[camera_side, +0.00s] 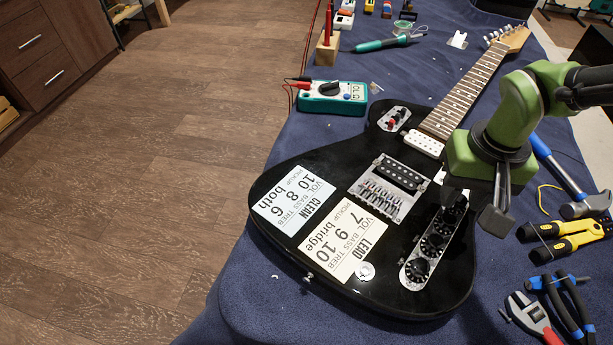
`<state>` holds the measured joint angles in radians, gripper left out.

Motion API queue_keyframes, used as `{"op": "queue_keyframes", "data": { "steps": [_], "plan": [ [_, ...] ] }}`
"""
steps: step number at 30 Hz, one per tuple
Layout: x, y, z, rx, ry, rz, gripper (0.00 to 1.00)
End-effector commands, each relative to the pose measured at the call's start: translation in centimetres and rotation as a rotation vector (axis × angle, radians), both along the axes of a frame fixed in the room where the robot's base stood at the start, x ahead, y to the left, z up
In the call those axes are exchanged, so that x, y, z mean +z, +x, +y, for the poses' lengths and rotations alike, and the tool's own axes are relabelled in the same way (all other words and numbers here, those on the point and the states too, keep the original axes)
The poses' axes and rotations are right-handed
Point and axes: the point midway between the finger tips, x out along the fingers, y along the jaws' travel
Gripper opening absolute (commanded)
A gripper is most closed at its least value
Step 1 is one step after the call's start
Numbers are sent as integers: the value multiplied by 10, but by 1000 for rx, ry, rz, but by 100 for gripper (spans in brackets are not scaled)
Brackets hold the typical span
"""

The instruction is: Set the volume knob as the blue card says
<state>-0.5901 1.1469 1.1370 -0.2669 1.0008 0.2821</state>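A black electric guitar (300,262) lies on the bench. A metal control plate (407,284) on its body carries a row of dark knobs; the nearest knob (417,269) and the middle knob (432,244) show clearly. The far knob (454,209) is partly covered by my gripper (477,210), which hangs just over that end of the plate. One finger shows at its right; the other is not clear. Two white cards lie on the body: the CLEAN card (293,199) reads 10, 8, 6, both; the LEAD card (343,241) reads 7, 9, 10, bridge.
A hammer (558,165), yellow-handled pliers (565,240), blue-handled pliers (566,300) and a red wrench (533,318) lie to the right. A multimeter (333,96) and a teal tool (383,44) lie farther back.

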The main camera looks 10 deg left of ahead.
Motion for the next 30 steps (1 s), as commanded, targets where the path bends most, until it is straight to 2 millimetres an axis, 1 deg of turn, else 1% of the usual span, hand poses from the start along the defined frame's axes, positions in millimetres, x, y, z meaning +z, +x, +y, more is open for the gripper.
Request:
{"op": "queue_keyframes", "data": {
  "steps": [14, 30],
  "plan": [
    [-10, 0, 0, 0, -1, 1, 33],
    [-7, 0, 0, 0, -1, 1, 33]
  ]
}}
